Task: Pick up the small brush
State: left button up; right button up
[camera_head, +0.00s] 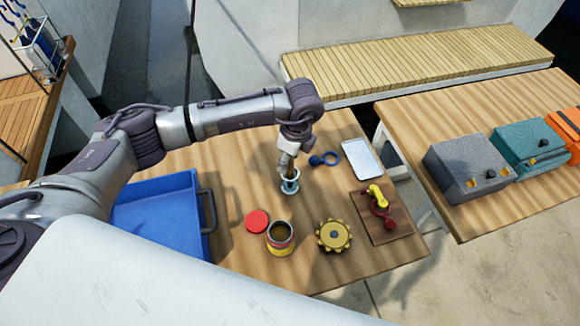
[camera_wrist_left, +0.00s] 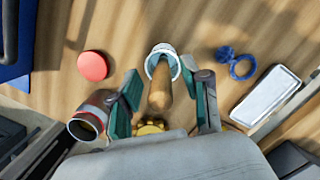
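The small brush shows as a brown wooden handle (camera_wrist_left: 159,92) in the left wrist view. It stands in a small pale-blue and white cup (camera_wrist_left: 163,56), which also shows on the table in the head view (camera_head: 290,186). The bristle end is hidden. My left gripper (camera_wrist_left: 165,104) is open, its green-padded fingers on either side of the handle with gaps at both sides. In the head view the left gripper (camera_head: 288,168) points down just over the cup. My right gripper is not in view.
Around the cup on the wooden table (camera_head: 240,165) are a red lid (camera_head: 257,221), an open tin (camera_head: 279,240), a yellow gear-like disc (camera_head: 334,235), a blue ring (camera_head: 331,158), a silver tray (camera_head: 361,160) and a brown board (camera_head: 388,227). A blue crate (camera_head: 150,250) stands left.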

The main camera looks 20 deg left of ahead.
pick_arm(q)
grip_shut()
